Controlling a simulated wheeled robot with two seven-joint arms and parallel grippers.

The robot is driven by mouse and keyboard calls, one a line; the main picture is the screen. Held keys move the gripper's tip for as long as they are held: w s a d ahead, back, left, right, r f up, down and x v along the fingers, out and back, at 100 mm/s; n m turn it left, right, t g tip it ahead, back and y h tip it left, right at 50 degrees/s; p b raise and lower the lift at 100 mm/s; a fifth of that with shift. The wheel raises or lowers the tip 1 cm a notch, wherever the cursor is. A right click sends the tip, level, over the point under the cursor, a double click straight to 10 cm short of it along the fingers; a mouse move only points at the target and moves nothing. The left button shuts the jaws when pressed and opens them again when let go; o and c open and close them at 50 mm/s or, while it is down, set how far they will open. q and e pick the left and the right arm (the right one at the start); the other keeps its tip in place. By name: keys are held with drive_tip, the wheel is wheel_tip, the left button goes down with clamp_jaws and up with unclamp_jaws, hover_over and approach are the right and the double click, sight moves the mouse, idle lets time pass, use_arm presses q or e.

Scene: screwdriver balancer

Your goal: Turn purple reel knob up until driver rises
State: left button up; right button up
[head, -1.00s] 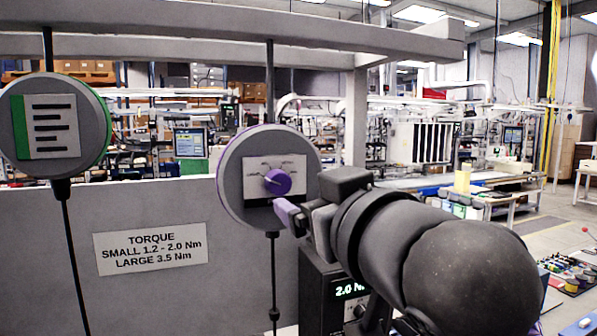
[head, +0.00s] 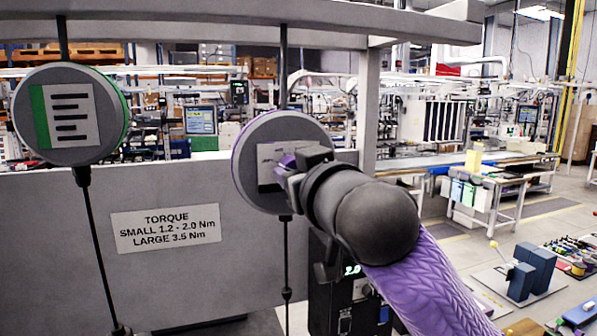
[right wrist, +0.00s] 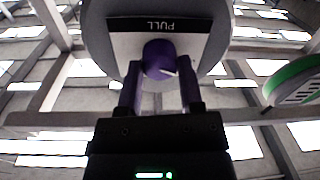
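The purple-rimmed reel (head: 262,135) hangs from the overhead rail, with a label plate on its face. Its purple knob (right wrist: 160,58) shows in the right wrist view below a "PULL" label that appears upside down, with a pale pointer mark. In the head view my right gripper hides most of the knob. My right gripper (right wrist: 160,80) has its two purple fingers apart, one on each side of the knob. A narrow gap seems to remain, and contact is not clear. It also shows in the head view (head: 288,168) at the reel face. My left gripper is not in view.
A green-rimmed reel (head: 70,115) hangs to the left. A grey panel carries a torque sign (head: 166,228). Cables hang below both reels. A dark box with a green display (head: 352,270) stands below my right arm. Benches fill the right background.

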clamp_jaws()
drive_tip(key=shift+m+p, duration=1.35)
drive_tip(key=shift+m, duration=2.95)
drive_tip(key=o, duration=0.8)
unclamp_jaws()
drive_tip(key=shift+o, duration=0.2)
